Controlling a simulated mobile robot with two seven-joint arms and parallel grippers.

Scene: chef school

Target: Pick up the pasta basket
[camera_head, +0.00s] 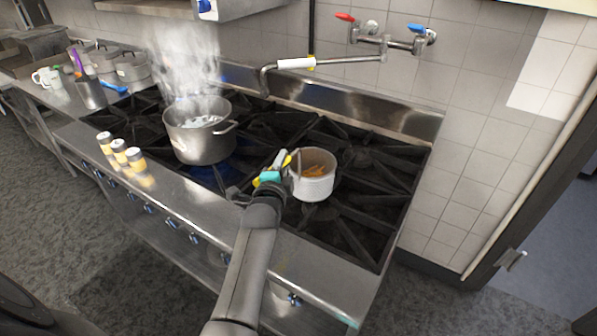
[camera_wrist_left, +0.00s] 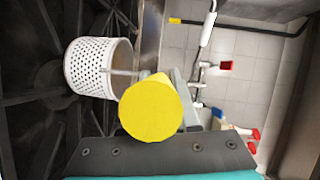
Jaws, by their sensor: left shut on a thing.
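The pasta basket (camera_head: 313,187) is a white perforated pot with orange-brown pasta inside, at the right part of the stove in the head view. In the left wrist view the basket (camera_wrist_left: 92,68) lies at the upper left, and the round yellow end of its handle (camera_wrist_left: 151,108) faces the camera. My left gripper (camera_head: 272,177) is shut on the handle, just left of the basket. The basket looks upright over the burner grates; I cannot tell whether it touches them. My right gripper is not in view.
A large steaming pot (camera_head: 200,146) stands on the stove (camera_head: 345,233) to the left of the basket. Several yellow-and-white shakers (camera_head: 120,151) stand on the front ledge. A pot-filler tap (camera_head: 340,60) reaches out from the tiled wall behind. Grates to the right are clear.

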